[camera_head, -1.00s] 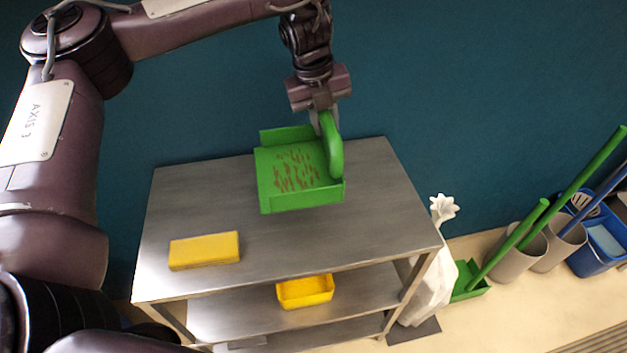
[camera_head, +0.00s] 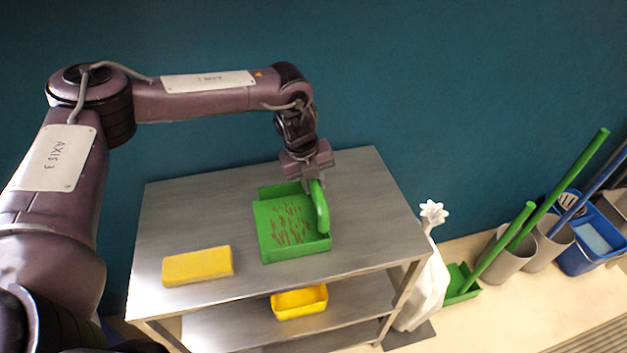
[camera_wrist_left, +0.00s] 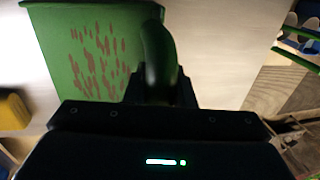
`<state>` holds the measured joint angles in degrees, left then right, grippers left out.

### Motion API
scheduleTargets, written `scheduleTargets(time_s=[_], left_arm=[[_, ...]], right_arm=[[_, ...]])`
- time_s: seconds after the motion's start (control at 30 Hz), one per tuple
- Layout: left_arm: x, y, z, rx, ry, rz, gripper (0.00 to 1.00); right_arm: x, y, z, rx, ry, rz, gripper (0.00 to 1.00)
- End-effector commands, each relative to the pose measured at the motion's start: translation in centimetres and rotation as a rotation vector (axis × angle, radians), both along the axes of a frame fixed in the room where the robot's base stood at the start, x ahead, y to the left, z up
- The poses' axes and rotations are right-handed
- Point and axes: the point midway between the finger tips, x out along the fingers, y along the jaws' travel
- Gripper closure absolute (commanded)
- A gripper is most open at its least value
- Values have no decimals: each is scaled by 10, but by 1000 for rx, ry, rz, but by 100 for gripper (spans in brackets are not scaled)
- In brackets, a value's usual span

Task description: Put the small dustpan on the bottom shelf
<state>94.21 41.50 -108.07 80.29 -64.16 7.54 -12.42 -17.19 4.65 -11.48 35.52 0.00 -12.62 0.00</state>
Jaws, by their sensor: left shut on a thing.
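The small green dustpan (camera_head: 289,222), with brown bits in its pan, is at the top of the metal shelf unit (camera_head: 180,212). It looks level and at or just above the top surface; I cannot tell if it touches. My left gripper (camera_head: 311,181) is shut on its handle at the right side. The left wrist view shows the dustpan (camera_wrist_left: 98,55) and the gripper (camera_wrist_left: 160,90) around the green handle. The unit's lower shelves are partly visible, and the bottom shelf (camera_head: 335,337) is mostly hidden below. My right gripper is not in view.
A yellow sponge-like block (camera_head: 197,266) lies on the top shelf at left. A yellow tray (camera_head: 299,301) sits on the middle shelf. A white bag (camera_head: 430,287), a larger long-handled green dustpan (camera_head: 461,283), grey bins (camera_head: 503,255) and a blue bucket (camera_head: 590,247) stand on the floor to the right.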

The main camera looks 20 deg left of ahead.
Motion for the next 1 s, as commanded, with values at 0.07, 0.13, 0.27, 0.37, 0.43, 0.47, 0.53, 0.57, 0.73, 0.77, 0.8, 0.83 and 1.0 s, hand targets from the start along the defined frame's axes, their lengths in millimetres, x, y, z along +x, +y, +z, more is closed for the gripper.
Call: scheduleTargets(time_s=[0.07,0.13,0.27,0.37,0.43,0.47,0.53,0.57,0.73,0.77,0.8,0.83,1.0], left_arm=[[0,0,0,-1,-1,0,100],[0,0,0,0,0,0,100],[0,0,-2,1,1,0,71],[0,0,-2,1,1,0,58],[0,0,-2,1,1,0,56],[0,0,-2,1,1,0,56],[0,0,-2,1,1,0,56],[0,0,-2,1,1,0,56],[0,0,3,-1,-1,0,56],[0,0,4,-1,-1,0,56],[-1,1,9,-2,-1,0,56],[-1,2,13,-2,-1,0,56],[-5,7,47,-1,-5,1,56]], right_arm=[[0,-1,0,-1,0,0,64],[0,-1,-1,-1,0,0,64],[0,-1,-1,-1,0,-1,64],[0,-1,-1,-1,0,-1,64],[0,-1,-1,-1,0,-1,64],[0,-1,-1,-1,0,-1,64],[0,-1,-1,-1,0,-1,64],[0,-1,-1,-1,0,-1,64],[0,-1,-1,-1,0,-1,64],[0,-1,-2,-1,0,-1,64],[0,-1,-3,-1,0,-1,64],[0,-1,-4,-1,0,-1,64],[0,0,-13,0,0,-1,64]])
